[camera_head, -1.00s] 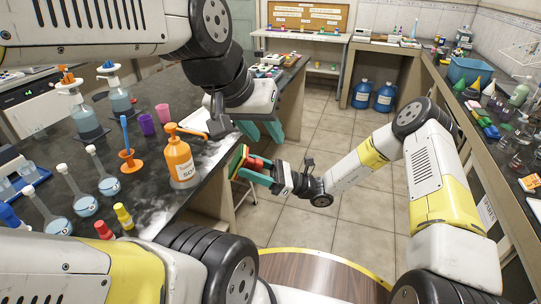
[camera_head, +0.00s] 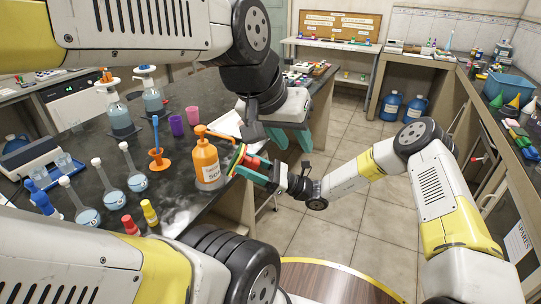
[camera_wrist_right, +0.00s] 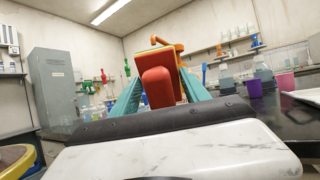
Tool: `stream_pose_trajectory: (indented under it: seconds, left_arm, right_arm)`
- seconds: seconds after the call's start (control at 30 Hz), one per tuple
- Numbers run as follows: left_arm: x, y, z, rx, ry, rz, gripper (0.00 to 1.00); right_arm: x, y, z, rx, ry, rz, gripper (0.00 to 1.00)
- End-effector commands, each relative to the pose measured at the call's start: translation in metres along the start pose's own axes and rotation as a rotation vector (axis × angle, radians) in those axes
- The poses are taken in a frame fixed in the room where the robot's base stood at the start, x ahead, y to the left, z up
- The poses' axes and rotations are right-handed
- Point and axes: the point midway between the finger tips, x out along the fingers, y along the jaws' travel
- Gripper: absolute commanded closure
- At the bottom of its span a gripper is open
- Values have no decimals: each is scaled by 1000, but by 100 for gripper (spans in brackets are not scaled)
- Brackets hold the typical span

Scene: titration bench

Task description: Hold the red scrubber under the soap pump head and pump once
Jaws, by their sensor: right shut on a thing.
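The orange soap bottle (camera_head: 206,163) stands upright near the bench edge, its pump spout (camera_head: 221,136) pointing right. My right gripper (camera_head: 258,172) is shut on the red scrubber (camera_head: 253,162), beside the bottle and past the bench edge. The scrubber's yellow and green pad faces the bottle, just below and right of the spout tip; whether it touches the bottle is unclear. In the right wrist view, the scrubber's red handle (camera_wrist_right: 158,88) sits between the teal fingers, with the orange pump head (camera_wrist_right: 164,42) behind and above. My left gripper (camera_head: 290,138) is open and empty, right of the spout.
Floor (camera_head: 310,225) is open right of the bench.

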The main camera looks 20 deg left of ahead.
Motion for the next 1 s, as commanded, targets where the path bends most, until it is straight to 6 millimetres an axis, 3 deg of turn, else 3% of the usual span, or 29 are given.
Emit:
stream_pose_trajectory:
  seconds: [0.37,0.5,0.57,0.77,1.0]
  left_arm:
    - [0,0,0,0,0,0,64]
    - [-1,-3,-4,-8,-7,-5,91]
    - [-2,-9,-11,-20,-18,-13,100]
    - [-6,-56,-55,-109,-107,-73,100]
    - [-8,-154,-102,-259,-258,-170,100]
  right_arm:
    - [2,-1,-1,0,0,0,78]
    - [2,-1,-1,0,0,0,78]
    - [2,-1,-1,0,0,0,78]
    - [2,-1,-1,0,0,0,78]
    - [2,-1,-1,0,0,0,78]
